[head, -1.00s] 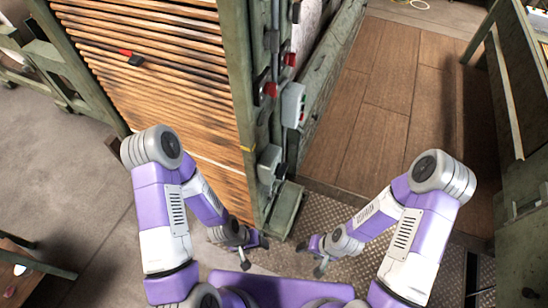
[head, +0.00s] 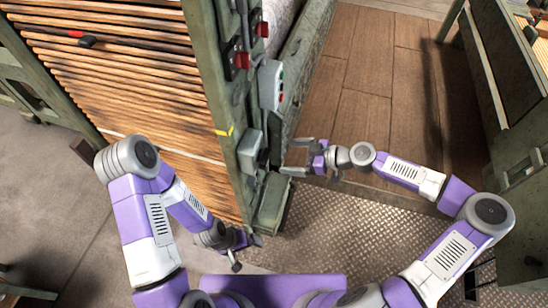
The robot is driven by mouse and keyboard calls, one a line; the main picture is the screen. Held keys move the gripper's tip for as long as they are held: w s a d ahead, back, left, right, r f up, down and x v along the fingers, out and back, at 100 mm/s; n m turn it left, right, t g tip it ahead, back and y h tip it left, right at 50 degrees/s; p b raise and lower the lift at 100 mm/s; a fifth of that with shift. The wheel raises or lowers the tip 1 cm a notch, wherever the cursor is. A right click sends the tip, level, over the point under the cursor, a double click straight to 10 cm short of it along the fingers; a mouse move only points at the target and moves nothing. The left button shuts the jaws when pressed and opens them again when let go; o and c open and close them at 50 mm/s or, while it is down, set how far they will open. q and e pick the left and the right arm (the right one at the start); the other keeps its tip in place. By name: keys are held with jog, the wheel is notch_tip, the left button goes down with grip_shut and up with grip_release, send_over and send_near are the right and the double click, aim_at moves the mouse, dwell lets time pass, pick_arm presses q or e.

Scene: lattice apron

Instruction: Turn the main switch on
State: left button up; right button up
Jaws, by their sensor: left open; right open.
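No thing in view carries a readable main switch label. A red-handled switch (head: 240,61) on a dark base sits on the green post, and a second red-handled switch (head: 260,27) is further up. A grey control box (head: 271,86) with small green and red buttons is below them. A plain grey box (head: 251,150) is lower on the post. My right gripper (head: 291,157) is open and empty, its fingers pointing left, just right of the post and plain box. My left gripper (head: 248,253) is open and empty near the post's foot.
The green post (head: 200,55) edges a wall of wooden slats (head: 120,75) on the left. A black and red object (head: 87,41) is on the slats. A metal plate floor (head: 330,232) and brown floor panels (head: 365,75) lie open to the right. A green bench (head: 490,80) stands at far right.

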aim_at(267, 156)
jog(key=b+x, duration=0.1)
jog(key=x, duration=0.5)
jog(key=shift+w+a+f, duration=0.1)
jog(key=shift+a+f, duration=0.1)
jog(key=shift+a, duration=0.15)
jog(key=c, duration=1.1)
jog(key=shift+o, duration=0.2)
